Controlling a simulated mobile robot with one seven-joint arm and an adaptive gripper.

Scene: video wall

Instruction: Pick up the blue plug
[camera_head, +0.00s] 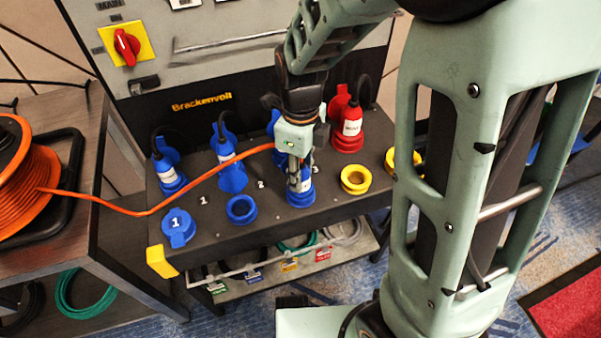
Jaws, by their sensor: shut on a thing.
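My gripper (300,178) points down over the front row of the dark panel and is shut on a blue plug (301,197). The fingers hide much of this plug. Its lower part is at a front-row socket position; I cannot tell if it is seated in a socket or just above one. An orange cable (150,212) runs from the reel at left up to my gripper. Two other blue plugs, one at left (169,178) and one to its right (231,172), stand in the back row. Another blue part (273,124) is partly hidden behind my gripper.
A red plug (348,132) stands at the back right. An open blue socket (241,209), a lidded blue socket (178,229) and yellow sockets (355,180) line the front. The orange reel (27,172) sits on a left table. A shelf with cables (290,264) is below.

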